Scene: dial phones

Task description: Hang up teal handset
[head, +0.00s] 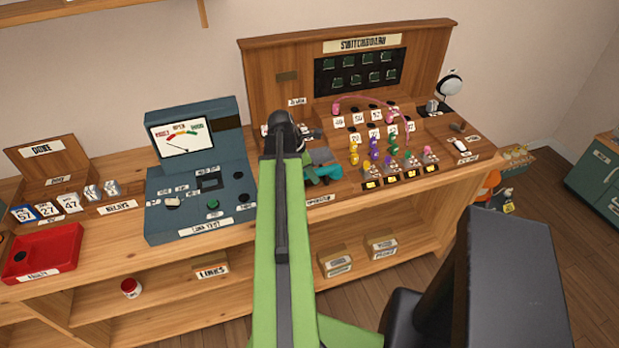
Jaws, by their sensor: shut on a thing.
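A small teal thing, which looks like the teal handset (328,171), is in the head view just right of my green arm, low over the switchboard desk. My gripper (320,158) shows as a small dark shape against it and seems shut on the teal handset. My arm hides part of both, and the fingertips are too small to make out. I cannot tell whether the handset touches the desk. No cradle for it can be made out clearly.
The switchboard (345,42) stands behind, with pink cords and several coloured plugs (374,150) right of the handset. A blue-grey line test box (195,222) is left of my arm. A red tray (42,254) is far left. A headset (450,86) stands at the right.

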